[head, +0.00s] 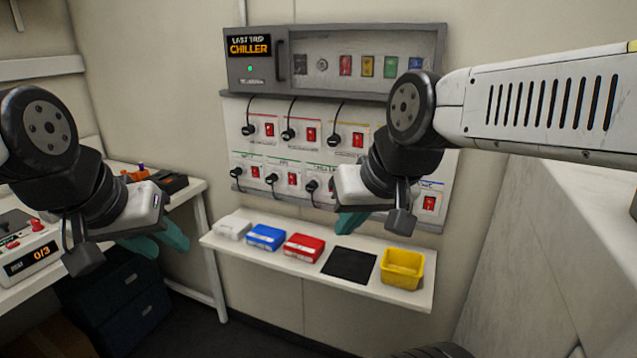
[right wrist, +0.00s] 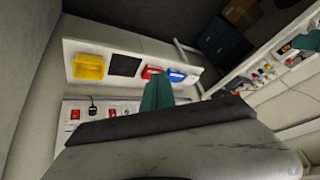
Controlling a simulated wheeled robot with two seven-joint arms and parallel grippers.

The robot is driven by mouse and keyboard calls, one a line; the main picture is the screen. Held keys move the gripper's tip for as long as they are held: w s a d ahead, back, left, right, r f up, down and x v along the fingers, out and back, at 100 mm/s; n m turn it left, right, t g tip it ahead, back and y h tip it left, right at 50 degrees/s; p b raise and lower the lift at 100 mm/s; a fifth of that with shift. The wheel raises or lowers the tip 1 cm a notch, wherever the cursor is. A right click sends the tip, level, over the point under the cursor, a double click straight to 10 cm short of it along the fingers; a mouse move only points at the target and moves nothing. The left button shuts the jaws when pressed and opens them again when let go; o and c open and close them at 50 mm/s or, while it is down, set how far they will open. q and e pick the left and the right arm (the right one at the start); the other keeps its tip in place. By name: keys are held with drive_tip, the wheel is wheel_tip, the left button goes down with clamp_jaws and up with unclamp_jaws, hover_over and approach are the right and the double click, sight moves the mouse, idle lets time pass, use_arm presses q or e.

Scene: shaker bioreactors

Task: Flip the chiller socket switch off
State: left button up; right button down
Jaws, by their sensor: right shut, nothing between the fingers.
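The white socket panel (head: 262,150) is on the wall, with two rows of red rocker switches and black plugs. A bottom-row label (head: 325,168) beside a plug may read chiller; it is too small to be sure, and the switch next to it is hidden behind my right gripper. My right gripper (head: 347,224) is shut and empty, in front of the panel's lower part and above the shelf. Its teal fingers show in the right wrist view (right wrist: 157,93), apart from the switches. My left gripper (head: 160,242) hangs at the left, away from the panel; its jaw gap is unclear.
A grey box (head: 262,72) above the panel shows "LAST TRIP CHILLER". The shelf (head: 320,282) below carries a white, a blue (head: 266,237) and a red box (head: 303,247), a black mat (head: 349,264) and a yellow bin (head: 402,269). A bench stands at the left.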

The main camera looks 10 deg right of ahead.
drive_tip(key=w+f+n+h, duration=0.2)
drive_tip(key=w+n, duration=0.1)
drive_tip(key=w, duration=0.8)
drive_tip(key=w+d+f+n+t+h, duration=0.1)
drive_tip(key=w+f+n+h, duration=0.2)
drive_tip(key=w, duration=0.9)
drive_tip(key=w+f+n+t+h, duration=0.1)
drive_tip(key=w+n, duration=0.3)
drive_tip(key=w, duration=0.7)
drive_tip(key=shift+w+d+f+n+h, duration=0.2)
drive_tip(key=shift+w+f+n+h, duration=0.1)
drive_tip(key=shift+f+h, duration=0.55)
drive_tip(key=shift+f, duration=0.15)
approach(324, 185)
drive_tip(key=s+d+f, duration=0.2)
drive_tip(key=d+f, duration=0.1)
drive_tip(key=f, duration=0.1)
drive_tip(key=shift+w+d+r, duration=0.25)
drive_tip(key=shift+w+d, duration=0.2)
drive_tip(key=shift+w, duration=0.3)
drive_tip(key=shift+w+d+r, duration=0.25)
drive_tip(key=shift+w+d, duration=0.2)
drive_tip(key=shift+w, duration=0.25)
